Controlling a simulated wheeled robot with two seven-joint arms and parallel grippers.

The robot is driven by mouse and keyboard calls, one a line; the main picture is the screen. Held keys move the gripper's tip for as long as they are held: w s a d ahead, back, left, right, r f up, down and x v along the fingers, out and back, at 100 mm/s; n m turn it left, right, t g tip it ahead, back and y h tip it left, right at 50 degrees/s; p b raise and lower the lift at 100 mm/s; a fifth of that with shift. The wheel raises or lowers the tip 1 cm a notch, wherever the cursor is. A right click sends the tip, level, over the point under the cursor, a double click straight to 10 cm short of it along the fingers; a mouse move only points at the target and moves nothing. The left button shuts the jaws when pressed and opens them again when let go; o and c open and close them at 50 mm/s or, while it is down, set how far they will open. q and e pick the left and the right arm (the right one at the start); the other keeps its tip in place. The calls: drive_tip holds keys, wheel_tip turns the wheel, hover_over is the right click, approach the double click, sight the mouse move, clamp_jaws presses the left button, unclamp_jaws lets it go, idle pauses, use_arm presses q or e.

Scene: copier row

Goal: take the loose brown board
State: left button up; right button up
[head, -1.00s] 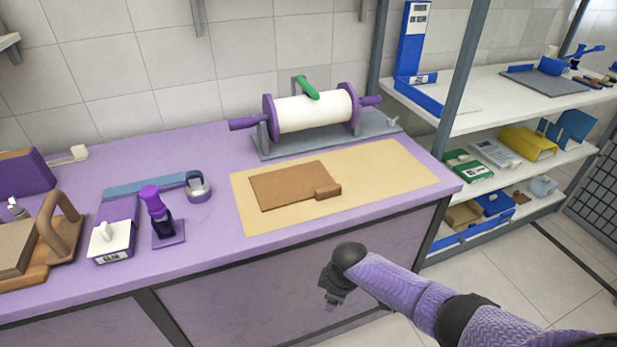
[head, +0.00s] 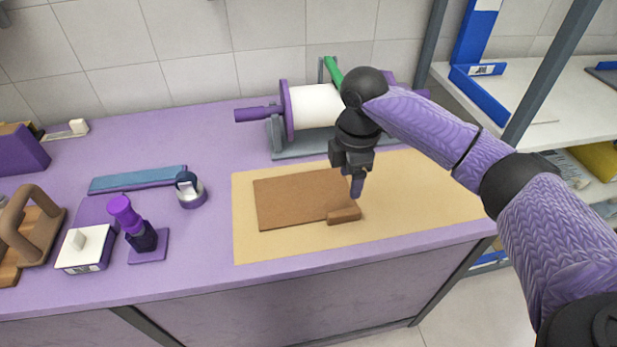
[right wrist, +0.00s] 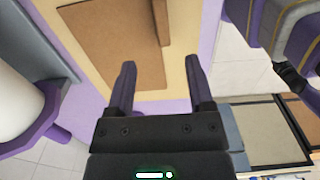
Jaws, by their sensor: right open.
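The brown board (head: 290,198) lies flat on a tan mat (head: 425,205) on the purple bench. A small brown block (head: 344,215) sits at the board's near right corner. My right gripper (head: 356,188) is above the board's right edge, pointing down and apart from the block. In the right wrist view, its two fingers (right wrist: 160,88) are spread with nothing held, and the board (right wrist: 112,42) and block (right wrist: 161,20) show beyond them. The gripper hides the board's far right corner in the head view. My left gripper is not in view.
A white roller (head: 308,107) with purple ends stands behind the mat. A tape roll (head: 192,196), a purple-handled stamp (head: 138,228) and a white-topped block (head: 85,250) stand left. A shelf rack (head: 550,110) is at right.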

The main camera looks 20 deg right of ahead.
sight(346, 211)
drive_tip(key=shift+w+d+f, duration=0.1)
drive_tip(key=shift+d+f, duration=0.05)
drive_tip(key=shift+f, duration=0.1)
drive_tip(key=f+b, duration=0.2)
drive_tip(key=f, duration=0.1)
drive_tip(key=f+b, duration=0.1)
drive_tip(key=f, duration=0.2)
drive_tip(key=f+b, duration=0.2)
drive_tip(key=f, duration=0.1)
drive_tip(key=shift+s+f+b, duration=0.15)
drive_tip(key=shift+s+b, duration=0.1)
drive_tip(key=shift+b, duration=0.1)
drive_tip(key=shift+c, duration=0.6)
drive_tip(key=c, duration=0.5)
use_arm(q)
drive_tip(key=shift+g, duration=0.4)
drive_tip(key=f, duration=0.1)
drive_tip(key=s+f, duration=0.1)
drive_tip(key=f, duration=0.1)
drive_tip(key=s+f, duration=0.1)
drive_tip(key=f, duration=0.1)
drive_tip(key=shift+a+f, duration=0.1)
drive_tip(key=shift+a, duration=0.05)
use_arm(e)
clamp_jaws()
